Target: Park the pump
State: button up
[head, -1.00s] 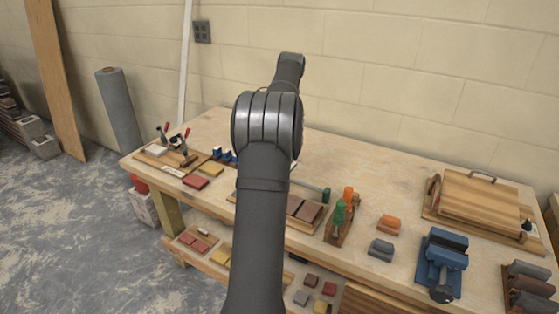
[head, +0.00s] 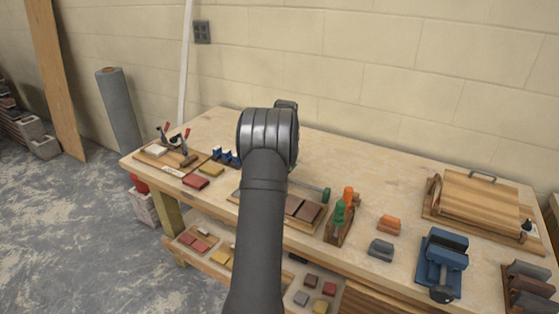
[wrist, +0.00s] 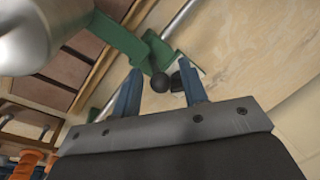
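A green part with a black ball knob (wrist: 160,82) shows just beyond my fingertips in the wrist view. Pale rods run from the green part (wrist: 122,38) across the wooden bench. I cannot tell for sure that this is the pump. In the head view, a green-ended tool (head: 326,194) with a thin rod lies partly behind my arm. My gripper (wrist: 160,88) has two blue fingers standing apart. The knob shows between them in the picture, with gaps on both sides. In the head view my arm hides the gripper.
A pale cylinder (wrist: 30,30) fills the wrist view's upper left. The bench (head: 380,180) holds a rack with green and orange handles (head: 342,215), a blue vise-like tool (head: 441,262) and a wooden board (head: 478,198). Its back middle is clear.

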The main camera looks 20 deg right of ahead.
jog(key=shift+c, duration=0.4)
grip_shut()
jog(key=w+a, duration=0.6)
jog(key=shift+w+a, duration=0.4)
jog(key=shift+r, duration=0.1)
jog(key=shift+o, duration=0.4)
grip_release()
jog(key=s+r, duration=0.3)
jog(key=r, duration=1.4)
jog(key=shift+s+d, duration=0.15)
jog(key=shift+d, duration=0.15)
